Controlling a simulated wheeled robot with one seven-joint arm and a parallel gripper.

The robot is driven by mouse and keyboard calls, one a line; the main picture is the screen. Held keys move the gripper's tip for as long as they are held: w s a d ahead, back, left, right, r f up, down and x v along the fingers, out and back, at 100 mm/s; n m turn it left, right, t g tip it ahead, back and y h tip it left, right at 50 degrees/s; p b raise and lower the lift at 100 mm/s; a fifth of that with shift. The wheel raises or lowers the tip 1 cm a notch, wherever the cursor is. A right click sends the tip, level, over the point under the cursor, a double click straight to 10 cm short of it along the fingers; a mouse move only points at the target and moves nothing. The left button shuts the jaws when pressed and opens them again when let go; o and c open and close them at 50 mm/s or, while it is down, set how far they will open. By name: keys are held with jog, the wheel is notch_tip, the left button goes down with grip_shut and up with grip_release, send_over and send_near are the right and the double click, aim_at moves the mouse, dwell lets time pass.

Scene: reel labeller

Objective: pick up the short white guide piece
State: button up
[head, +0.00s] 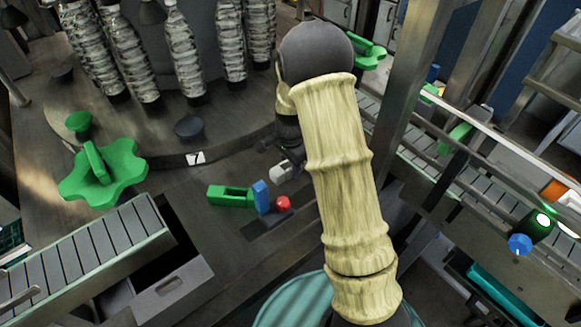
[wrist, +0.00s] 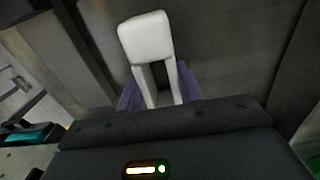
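The short white guide piece (wrist: 146,38) is in the upper middle of the wrist view. It has a blocky end and two pale legs running back between my fingers. In the head view the white piece (head: 280,173) is small, close under the tip of my arm. My gripper (wrist: 161,92) has a purple-grey finger on each side of the legs, with no clear gap seen. Whether the fingers press on the piece cannot be told. My gripper (head: 285,152) is dark and partly hidden in the head view, and the piece's contact with the surface below is unclear.
A green block (head: 230,195), blue block (head: 261,196) and red knob (head: 283,203) stand just in front of the piece. A green star wheel (head: 103,171) and a slatted conveyor (head: 85,255) lie left. Wrapped bottles (head: 183,50) stand behind. Another conveyor (head: 465,195) runs right.

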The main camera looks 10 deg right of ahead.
jog(key=shift+c, duration=1.4)
notch_tip(320, 180, up, 28)
jog(key=b, duration=0.3)
jog(key=shift+w, duration=0.1)
notch_tip(320, 180, down, 8)
jog(key=w+m+p, duration=0.1)
jog(key=m+p, duration=0.7)
jog(key=p, duration=0.2)
jog(key=shift+w+f, duration=0.25)
jog(key=shift+w, duration=0.15)
